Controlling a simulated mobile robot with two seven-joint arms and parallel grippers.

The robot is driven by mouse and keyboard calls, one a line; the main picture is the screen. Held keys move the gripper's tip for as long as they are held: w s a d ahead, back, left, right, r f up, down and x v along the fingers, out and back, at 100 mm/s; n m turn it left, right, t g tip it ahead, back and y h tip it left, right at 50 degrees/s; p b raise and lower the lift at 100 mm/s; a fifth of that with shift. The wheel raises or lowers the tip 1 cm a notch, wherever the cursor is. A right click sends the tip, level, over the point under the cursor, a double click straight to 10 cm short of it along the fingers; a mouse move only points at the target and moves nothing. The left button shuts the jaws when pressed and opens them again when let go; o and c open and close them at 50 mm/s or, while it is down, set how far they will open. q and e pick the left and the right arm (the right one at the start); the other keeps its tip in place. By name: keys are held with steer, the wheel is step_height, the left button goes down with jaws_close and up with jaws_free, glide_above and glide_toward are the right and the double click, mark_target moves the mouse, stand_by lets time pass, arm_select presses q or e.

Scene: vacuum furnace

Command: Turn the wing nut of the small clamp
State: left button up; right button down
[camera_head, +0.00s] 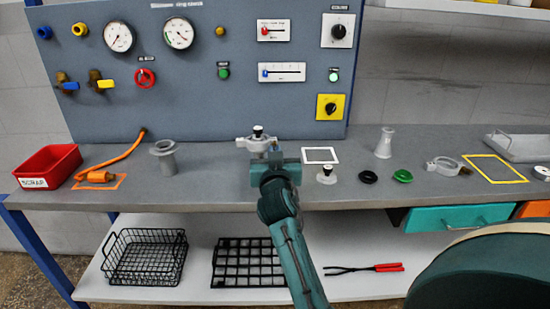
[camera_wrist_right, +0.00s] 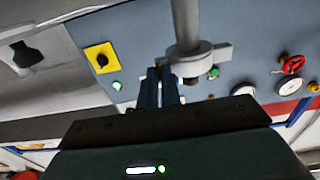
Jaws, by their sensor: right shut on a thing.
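The small clamp (camera_head: 257,144) is a pale grey ring around a fitting at the back of the bench, with a black-and-white piece on top. It also shows in the right wrist view (camera_wrist_right: 200,60), around a grey tube. My right gripper (camera_head: 276,154) is at the clamp's right side. In the right wrist view its two dark fingers (camera_wrist_right: 162,75) are close together beside the clamp, shut on a small part. The wing nut is mostly hidden between the fingers, and I cannot tell its angle. My left gripper is not in view.
A blue-grey gauge panel (camera_head: 200,80) stands behind the clamp. A grey flanged fitting (camera_head: 164,158) stands to the left. A white-knobbed part (camera_head: 326,174), a black ring (camera_head: 368,177), a green ring (camera_head: 402,176) and another grey clamp (camera_head: 443,165) lie to the right.

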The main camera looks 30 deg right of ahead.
steer(key=shift+r, duration=0.1)
stand_by(0.3)
steer(key=c, duration=1.6)
jaws_free()
